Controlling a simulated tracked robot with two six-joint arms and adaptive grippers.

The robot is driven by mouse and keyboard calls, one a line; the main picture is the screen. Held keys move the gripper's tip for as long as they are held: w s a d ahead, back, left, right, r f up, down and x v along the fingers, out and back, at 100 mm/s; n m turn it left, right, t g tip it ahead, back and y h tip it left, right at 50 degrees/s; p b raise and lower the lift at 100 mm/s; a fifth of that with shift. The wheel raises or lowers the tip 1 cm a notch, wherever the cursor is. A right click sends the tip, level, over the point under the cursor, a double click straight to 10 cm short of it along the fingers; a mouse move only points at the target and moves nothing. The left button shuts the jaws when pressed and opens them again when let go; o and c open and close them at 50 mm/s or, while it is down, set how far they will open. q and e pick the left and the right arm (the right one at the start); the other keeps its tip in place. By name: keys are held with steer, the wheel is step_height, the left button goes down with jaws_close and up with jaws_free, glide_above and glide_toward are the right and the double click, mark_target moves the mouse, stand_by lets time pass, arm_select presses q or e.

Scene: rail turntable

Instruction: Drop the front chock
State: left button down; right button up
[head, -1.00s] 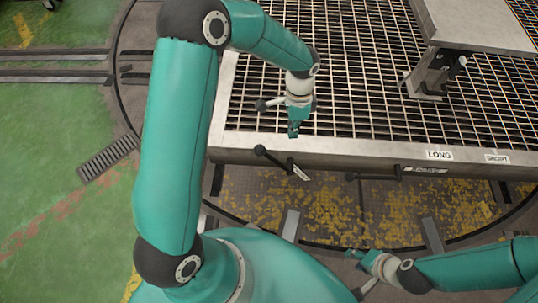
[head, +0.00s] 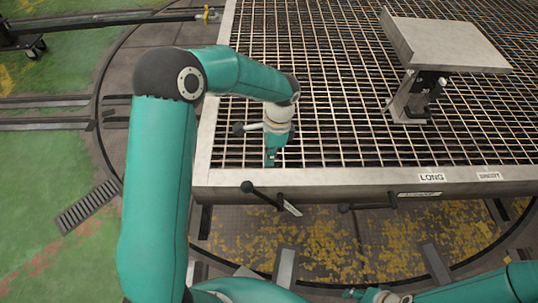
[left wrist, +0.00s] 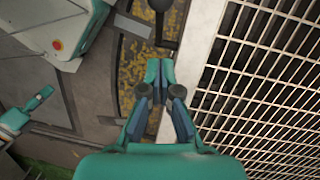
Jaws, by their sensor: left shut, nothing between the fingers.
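No part that I can surely name as the front chock shows. A lever with a black knob (head: 247,187) and a small pale tag sticks out from the platform's near edge; a black knob also shows at the top of the left wrist view (left wrist: 160,5). My left gripper (head: 270,162) points down over the grating, just behind that edge and a little right of the knob, apart from it. In the left wrist view its fingers (left wrist: 160,72) are together with nothing between them. My right gripper (head: 354,294) is at the bottom edge, its fingers too small to read.
The grated platform (head: 300,178) has a pale metal rim. A second black lever (head: 368,207) lies along its front, right of the first. LONG (head: 431,177) and SHORT (head: 489,176) labels are on the rim. A pale plate on a stand (head: 447,45) rises at the back right.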

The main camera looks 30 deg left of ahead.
arm_select(q)
steer(key=s+a+f+b, duration=0.1)
steer(key=f, duration=0.1)
steer(key=s+f, duration=0.1)
steer(key=f, duration=0.2)
steer(key=s+a+f+b, duration=0.1)
steer(key=f, duration=0.2)
steer(key=shift+s+a+f+b, duration=0.2)
steer(key=shift+a+f+b, duration=0.05)
steer(key=shift+a+b, duration=0.1)
